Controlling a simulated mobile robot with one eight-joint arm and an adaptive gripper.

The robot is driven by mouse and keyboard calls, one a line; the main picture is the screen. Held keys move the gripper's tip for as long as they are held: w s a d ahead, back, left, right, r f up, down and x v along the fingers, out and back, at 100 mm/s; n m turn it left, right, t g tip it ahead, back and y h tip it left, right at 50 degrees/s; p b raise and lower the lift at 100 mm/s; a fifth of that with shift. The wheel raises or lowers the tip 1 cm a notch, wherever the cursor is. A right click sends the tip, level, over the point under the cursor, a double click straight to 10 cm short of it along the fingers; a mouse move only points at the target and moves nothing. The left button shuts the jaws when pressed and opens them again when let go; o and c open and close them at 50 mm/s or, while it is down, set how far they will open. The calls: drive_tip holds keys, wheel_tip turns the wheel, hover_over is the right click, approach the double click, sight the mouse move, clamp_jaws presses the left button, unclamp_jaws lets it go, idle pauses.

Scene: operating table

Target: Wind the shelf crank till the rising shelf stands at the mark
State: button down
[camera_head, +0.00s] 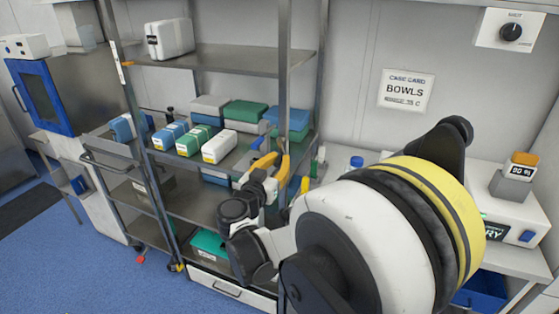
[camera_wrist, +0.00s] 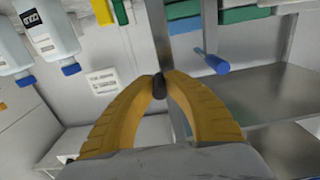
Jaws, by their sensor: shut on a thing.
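My gripper (camera_head: 284,158) has yellow fingers and is at the right front post of the steel rack. In the wrist view my gripper (camera_wrist: 160,78) is shut on a small dark knob (camera_wrist: 159,86), which looks like the shelf crank's handle. The rest of the crank is mostly hidden. A blue rod (camera_wrist: 212,61) shows beside the fingers, apart from them. The middle shelf (camera_head: 247,154), probably the rising one, carries several boxes. A white strip (camera_head: 115,50) with an orange tag (camera_head: 126,63) is on the left post; I cannot tell which is the mark.
A white box (camera_head: 170,38) stands on the upper shelf (camera_head: 230,60). A lower shelf (camera_head: 190,204) lies beneath. A side counter with a white device (camera_head: 510,217) is to the right. Bottles (camera_wrist: 48,30) show in the wrist view. Blue floor is open at left.

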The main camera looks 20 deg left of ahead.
drive_tip(key=shift+d+r+n, duration=0.1)
drive_tip(key=shift+d+n, duration=0.1)
drive_tip(key=shift+n, duration=0.4)
drive_tip(key=shift+s+d+r+n+p, duration=0.1)
drive_tip(key=shift+d+r+n+p, duration=0.45)
drive_tip(key=shift+n, duration=1.9)
drive_tip(key=shift+d+r+n, duration=0.3)
drive_tip(key=shift+r+n, duration=0.6)
drive_tip(key=shift+n, duration=1.6)
drive_tip(key=shift+s+d+r+n+p, duration=0.1)
drive_tip(key=shift+d+r+n+p, duration=0.45)
drive_tip(key=shift+n, duration=1.9)
drive_tip(key=shift+a+r+b, duration=0.2)
drive_tip(key=shift+r+b, duration=0.05)
drive_tip(key=shift+b, duration=0.05)
drive_tip(key=c, duration=1.4)
unclamp_jaws()
